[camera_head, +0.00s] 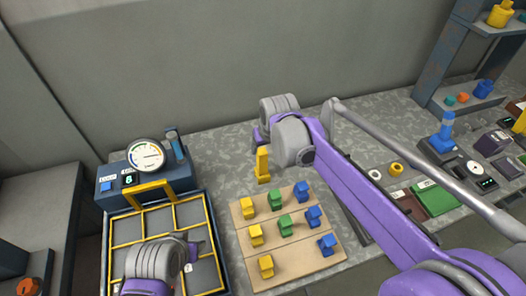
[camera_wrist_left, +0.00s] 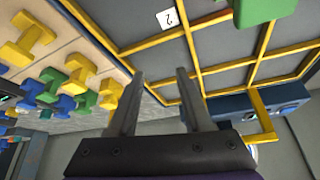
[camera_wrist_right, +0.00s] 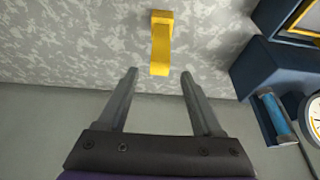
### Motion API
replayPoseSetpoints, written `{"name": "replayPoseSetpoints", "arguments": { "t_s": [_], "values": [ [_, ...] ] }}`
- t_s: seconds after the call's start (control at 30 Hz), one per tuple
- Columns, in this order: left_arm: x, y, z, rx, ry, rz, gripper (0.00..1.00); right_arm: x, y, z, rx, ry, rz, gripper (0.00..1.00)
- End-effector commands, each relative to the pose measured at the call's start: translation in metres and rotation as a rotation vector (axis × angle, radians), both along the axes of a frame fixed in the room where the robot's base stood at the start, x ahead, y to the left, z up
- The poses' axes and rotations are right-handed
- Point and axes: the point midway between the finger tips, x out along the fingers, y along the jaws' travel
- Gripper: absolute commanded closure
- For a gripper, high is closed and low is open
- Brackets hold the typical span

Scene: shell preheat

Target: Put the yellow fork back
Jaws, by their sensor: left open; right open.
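The yellow fork (camera_head: 263,166) appears as a slim yellow piece on the grey speckled table, just behind the wooden board. In the right wrist view the yellow fork (camera_wrist_right: 160,45) lies ahead of my right gripper (camera_wrist_right: 158,74), its near end in line with the gap between the fingers. My right gripper is open and nothing is gripped; in the head view its fingertips are largely hidden by its own body. My left gripper (camera_wrist_left: 160,73) is open and empty above the yellow-framed tray (camera_head: 107,262). A green piece (camera_wrist_left: 258,10) shows on the tray in the left wrist view.
The wooden board (camera_head: 290,262) holds several yellow, green and blue pieces. A blue device with a dial (camera_head: 146,154) and a yellow bracket (camera_head: 150,188) stands behind the tray. A grey wall closes the back. Right of my right arm are a green box (camera_head: 434,198) and a blue-topped device (camera_head: 444,130).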

Motion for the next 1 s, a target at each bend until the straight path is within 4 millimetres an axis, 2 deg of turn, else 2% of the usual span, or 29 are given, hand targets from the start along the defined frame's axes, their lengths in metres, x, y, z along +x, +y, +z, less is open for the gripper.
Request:
{"name": "replayPoseSetpoints", "arguments": {
  "t_s": [0.1, 0.33, 0.47, 0.57, 0.67, 0.8, 0.9, 1.0],
  "values": [
    [0.0, 0.0, 0.001, 0.0, -0.001, 0.0, 0.5, -0.004, -0.001, 0.011, 0.0, 0.0, 0.0, 0.33],
    [0.0, 0.0, 0.001, 0.0, -0.001, 0.0, 0.5, -0.007, -0.003, 0.015, 0.0, 0.0, -0.001, 0.33],
    [0.0, 0.0, 0.001, 0.0, -0.001, 0.0, 0.5, -0.021, -0.018, 0.017, 0.001, -0.005, -0.021, 0.33],
    [0.0, 0.0, 0.001, 0.0, -0.001, 0.0, 0.5, -0.051, -0.047, 0.018, 0.003, -0.014, -0.06, 0.33],
    [0.0, 0.0, 0.001, 0.0, -0.001, 0.0, 0.5, -0.095, -0.083, 0.012, 0.005, -0.027, -0.115, 0.33],
    [0.0, 0.0, 0.001, 0.0, -0.001, 0.0, 0.5, -0.161, -0.124, -0.007, 0.01, -0.047, -0.193, 0.33],
    [0.0, 0.0, 0.001, 0.0, -0.001, 0.0, 0.5, -0.202, -0.144, -0.027, 0.011, -0.061, -0.242, 0.33],
    [0.0, 0.0, 0.001, 0.0, -0.001, 0.0, 0.5, -0.233, -0.157, -0.045, 0.012, -0.072, -0.277, 0.33]
  ]
}}
